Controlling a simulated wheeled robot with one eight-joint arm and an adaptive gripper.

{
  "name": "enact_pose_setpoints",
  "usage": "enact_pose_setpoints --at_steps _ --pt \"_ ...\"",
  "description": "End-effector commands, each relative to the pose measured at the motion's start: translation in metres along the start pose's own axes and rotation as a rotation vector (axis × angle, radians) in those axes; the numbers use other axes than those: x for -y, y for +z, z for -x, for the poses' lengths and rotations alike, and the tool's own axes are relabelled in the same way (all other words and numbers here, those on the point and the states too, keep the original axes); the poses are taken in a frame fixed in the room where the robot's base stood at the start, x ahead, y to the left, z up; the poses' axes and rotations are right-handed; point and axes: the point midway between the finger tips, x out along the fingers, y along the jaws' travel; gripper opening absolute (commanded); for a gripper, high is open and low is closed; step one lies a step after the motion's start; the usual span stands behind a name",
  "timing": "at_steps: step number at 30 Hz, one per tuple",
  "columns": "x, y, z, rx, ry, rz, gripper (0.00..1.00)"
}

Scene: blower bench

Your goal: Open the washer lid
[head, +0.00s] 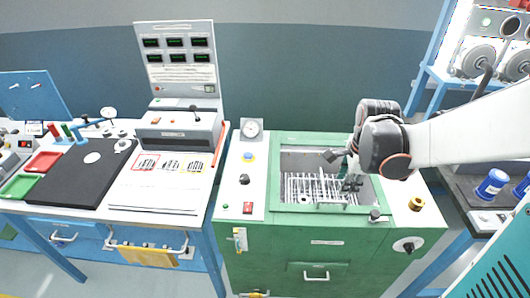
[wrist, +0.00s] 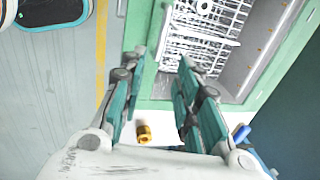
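The washer (head: 325,255) is a green cabinet with a white top. Its lid (head: 292,208) appears as a green frame lying flat around the basin, with a grey bar handle (head: 331,206) at the front edge. A white wire rack (head: 303,188) shows inside the frame; I cannot tell whether a clear pane covers it. The green frame (wrist: 262,85) and rack (wrist: 190,52) also show in the wrist view. My gripper (head: 342,171) is over the right part of the basin, fingers apart and empty. In the wrist view my gripper (wrist: 160,62) has nothing between its fingertips.
A gauge (head: 251,129) and buttons sit left of the frame. A brass knob (head: 416,203) is to its right; it shows below the fingers in the wrist view (wrist: 143,134). A bench with a black mat (head: 75,180) stands left, a blue rack with cans (head: 491,184) right.

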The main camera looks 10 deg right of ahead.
Motion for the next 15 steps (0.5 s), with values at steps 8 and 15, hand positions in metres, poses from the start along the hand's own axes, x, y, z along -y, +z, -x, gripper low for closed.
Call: enact_pose_setpoints --at_steps 8,15 --pt "0.000 0.000 -0.060 0.000 0.000 0.002 0.30" --pt "0.000 0.001 -0.096 0.000 0.000 0.002 0.30"
